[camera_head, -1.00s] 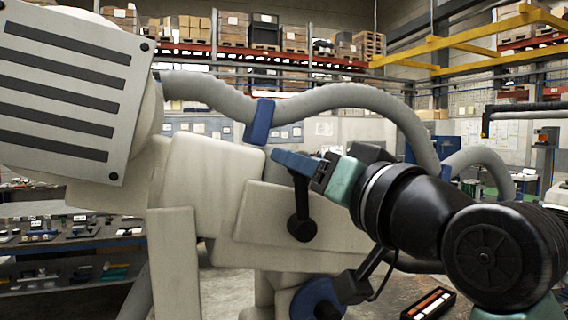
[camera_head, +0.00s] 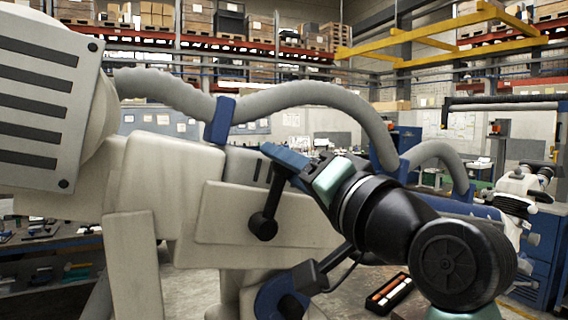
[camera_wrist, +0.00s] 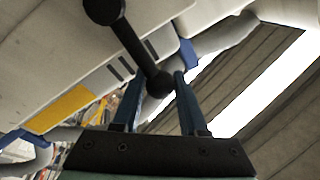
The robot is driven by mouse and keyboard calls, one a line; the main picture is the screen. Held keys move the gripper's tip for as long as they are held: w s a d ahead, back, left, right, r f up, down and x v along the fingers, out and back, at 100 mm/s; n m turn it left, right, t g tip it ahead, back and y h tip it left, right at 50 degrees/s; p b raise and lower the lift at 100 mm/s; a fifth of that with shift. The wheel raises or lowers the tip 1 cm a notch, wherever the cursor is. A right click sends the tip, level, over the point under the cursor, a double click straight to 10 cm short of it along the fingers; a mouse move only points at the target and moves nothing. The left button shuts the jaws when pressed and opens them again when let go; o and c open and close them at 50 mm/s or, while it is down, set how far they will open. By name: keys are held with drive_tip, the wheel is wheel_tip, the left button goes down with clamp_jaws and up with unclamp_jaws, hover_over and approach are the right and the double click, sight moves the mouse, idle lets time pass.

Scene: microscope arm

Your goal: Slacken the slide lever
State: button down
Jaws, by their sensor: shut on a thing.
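The slide lever (camera_head: 270,205) is a black rod on the pale side panel of the microscope arm (camera_head: 320,225). Its large round hub is at the lower end, and the rod leans up and to the right. In the wrist view the lever (camera_wrist: 130,42) runs down to a small ball end between the blue fingers. My gripper (camera_head: 275,155) is shut on that ball end; it also shows in the wrist view (camera_wrist: 159,78). In the head view the fingers hide the held end.
A grey corrugated hose (camera_head: 300,95) arches above my gripper, held by a blue clamp (camera_head: 219,118). A slatted pale housing (camera_head: 40,100) stands at the left. A blue round joint (camera_head: 282,298) sits below the lever. An open tray (camera_head: 390,294) lies at lower right.

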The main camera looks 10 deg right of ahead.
drive_tip(key=shift+a+f, duration=0.1)
drive_tip(key=shift+f, duration=0.05)
drive_tip(key=shift+c, duration=2.3)
unclamp_jaws()
drive_tip(key=b+v, duration=0.5)
drive_tip(key=v, duration=0.8)
drive_tip(key=shift+b, duration=0.3)
drive_tip(key=shift+w+a, duration=0.1)
